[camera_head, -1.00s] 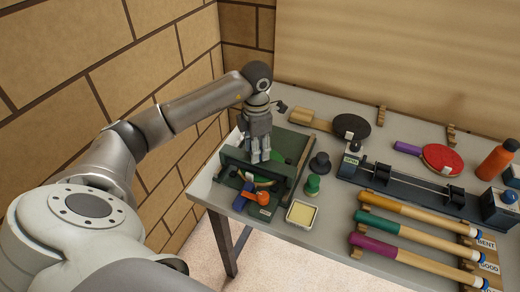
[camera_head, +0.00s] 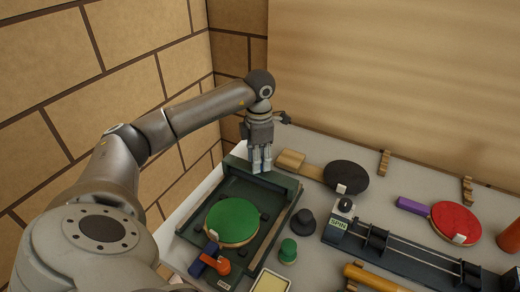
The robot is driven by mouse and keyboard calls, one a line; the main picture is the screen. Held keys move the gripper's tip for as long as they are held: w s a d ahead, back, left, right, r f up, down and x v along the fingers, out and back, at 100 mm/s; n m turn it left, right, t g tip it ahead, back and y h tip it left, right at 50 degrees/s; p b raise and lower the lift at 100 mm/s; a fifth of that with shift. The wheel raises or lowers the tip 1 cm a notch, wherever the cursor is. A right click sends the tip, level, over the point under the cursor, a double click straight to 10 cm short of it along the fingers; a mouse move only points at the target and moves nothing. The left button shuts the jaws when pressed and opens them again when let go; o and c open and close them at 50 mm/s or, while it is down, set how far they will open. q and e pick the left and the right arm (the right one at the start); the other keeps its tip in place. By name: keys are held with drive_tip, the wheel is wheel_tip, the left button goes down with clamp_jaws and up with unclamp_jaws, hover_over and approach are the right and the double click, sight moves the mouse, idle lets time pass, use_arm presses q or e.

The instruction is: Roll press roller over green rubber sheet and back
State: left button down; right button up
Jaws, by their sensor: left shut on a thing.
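The green rubber sheet (camera_head: 232,218) lies on a round paddle in the dark green press frame (camera_head: 272,236), fully uncovered on top. The press roller (camera_head: 284,182), a dark green crosspiece, sits at the far end of the frame, beyond the paddle. My left gripper (camera_head: 260,169) points down and is shut on the middle of the roller, hiding part of it. My right gripper is not in view.
A black knob-like piece (camera_head: 303,222) and a green one (camera_head: 288,251) stand right of the press. A black paddle (camera_head: 346,176), a red paddle (camera_head: 455,222) and a railed fixture (camera_head: 400,258) are further right. A brick wall (camera_head: 105,90) is at left.

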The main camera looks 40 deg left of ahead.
use_arm(q)
drive_tip(key=shift+w+a+r, duration=0.1)
drive_tip(key=shift+w+r, duration=0.1)
drive_tip(key=c, duration=1.3)
unclamp_jaws()
drive_tip(key=o, duration=0.3)
drive_tip(key=shift+o, duration=0.3)
drive_tip(key=shift+w+f, duration=0.1)
drive_tip(key=shift+f, duration=0.05)
wheel_tip(320, 180, up, 12)
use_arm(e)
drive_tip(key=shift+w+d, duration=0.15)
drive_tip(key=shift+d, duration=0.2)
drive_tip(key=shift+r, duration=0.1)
